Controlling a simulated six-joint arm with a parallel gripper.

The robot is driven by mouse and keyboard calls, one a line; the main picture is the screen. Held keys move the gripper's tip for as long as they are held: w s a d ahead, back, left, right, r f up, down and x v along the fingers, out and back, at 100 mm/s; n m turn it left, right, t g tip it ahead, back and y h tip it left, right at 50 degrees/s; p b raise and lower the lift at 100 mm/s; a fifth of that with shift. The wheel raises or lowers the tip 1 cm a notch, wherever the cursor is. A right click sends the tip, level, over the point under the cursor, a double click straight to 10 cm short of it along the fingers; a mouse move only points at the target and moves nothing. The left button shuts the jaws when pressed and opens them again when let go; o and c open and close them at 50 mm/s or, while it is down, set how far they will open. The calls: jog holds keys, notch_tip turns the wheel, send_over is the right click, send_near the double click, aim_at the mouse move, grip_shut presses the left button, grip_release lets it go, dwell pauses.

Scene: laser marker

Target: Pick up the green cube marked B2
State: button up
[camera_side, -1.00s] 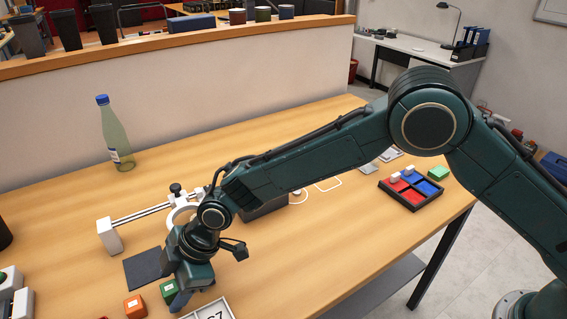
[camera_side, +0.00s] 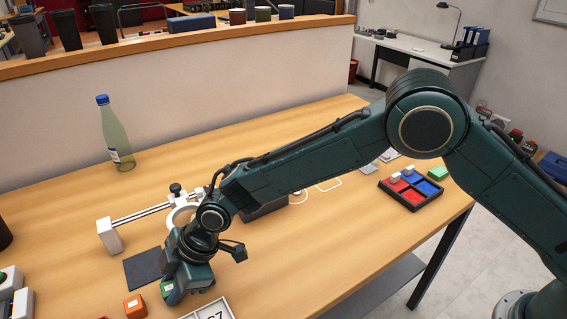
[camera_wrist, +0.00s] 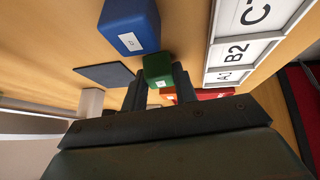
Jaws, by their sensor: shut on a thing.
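The green cube (camera_side: 166,289) is on the table at the lower left of the side view, partly hidden by my gripper (camera_side: 180,295). In the wrist view the green cube (camera_wrist: 157,68) sits between the two dark fingers of my gripper (camera_wrist: 159,78), which are shut on it. It carries a small white label, too small to read. I cannot tell whether it has left the table.
An orange cube (camera_side: 135,306) lies close by on the left. A blue block (camera_wrist: 130,25) stands near the green cube. A white-framed label board (camera_wrist: 236,50) reads B2 and A1. A dark pad (camera_side: 147,268), a bottle (camera_side: 116,140) and a divided tray (camera_side: 411,190) are on the table.

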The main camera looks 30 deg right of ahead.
jog(key=shift+r, duration=0.1)
notch_tip(320, 180, up, 20)
dwell(0.8)
dwell(0.5)
